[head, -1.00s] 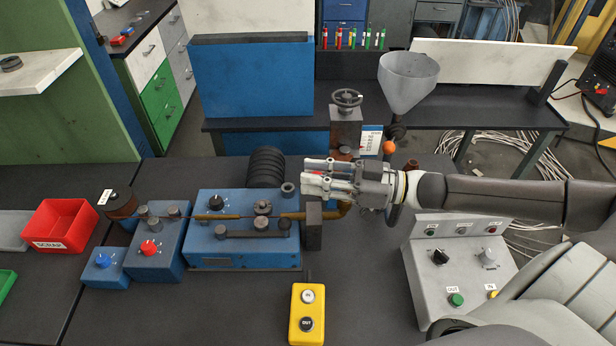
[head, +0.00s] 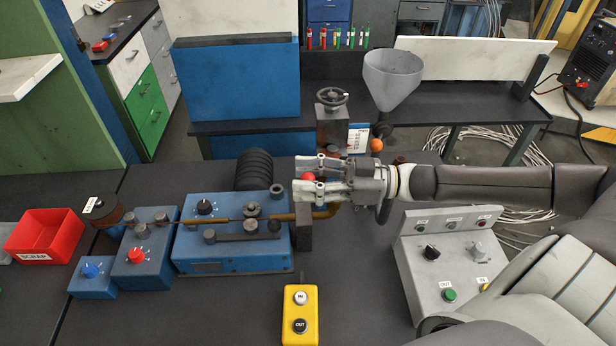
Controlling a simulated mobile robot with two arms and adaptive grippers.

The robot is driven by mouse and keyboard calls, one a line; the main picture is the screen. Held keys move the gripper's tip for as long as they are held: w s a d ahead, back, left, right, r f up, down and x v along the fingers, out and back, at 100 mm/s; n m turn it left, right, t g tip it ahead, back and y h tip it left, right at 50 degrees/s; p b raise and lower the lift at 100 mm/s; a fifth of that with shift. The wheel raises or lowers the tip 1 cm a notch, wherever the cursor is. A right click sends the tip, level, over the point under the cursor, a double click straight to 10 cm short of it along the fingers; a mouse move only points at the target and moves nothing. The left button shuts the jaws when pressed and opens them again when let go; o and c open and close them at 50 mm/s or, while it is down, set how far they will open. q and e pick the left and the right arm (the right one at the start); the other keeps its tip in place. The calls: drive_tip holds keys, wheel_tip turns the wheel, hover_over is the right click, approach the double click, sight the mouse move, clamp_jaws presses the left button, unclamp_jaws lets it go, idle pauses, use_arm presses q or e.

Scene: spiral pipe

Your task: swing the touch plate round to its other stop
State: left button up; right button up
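A dark upright plate (head: 304,230) stands at the right end of the blue bending machine (head: 232,248), by the copper-coloured pipe (head: 295,217); I take it to be the touch plate. A red ball knob (head: 308,177) shows above it. Whether the knob belongs to the plate is hidden. My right gripper (head: 306,177) reaches in from the right, above the plate. Its two fingers are spread, one on the far side and one on the near side of the red knob. Contact with the knob cannot be made out. My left gripper is not in view.
A yellow IN/OUT button box (head: 300,315) stands in front, and a grey control panel (head: 448,262) at right. A grey funnel (head: 392,78) and a handwheel (head: 332,98) stand behind my gripper. A red scrap bin (head: 45,236) is at left.

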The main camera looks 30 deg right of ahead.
drive_tip(key=shift+d, duration=0.15)
drive_tip(key=shift+s+d+f, duration=0.15)
drive_tip(key=shift+s+d, duration=0.3)
drive_tip(key=shift+d, duration=0.05)
drive_tip(key=v, duration=1)
drive_tip(key=shift+s+d, duration=0.2)
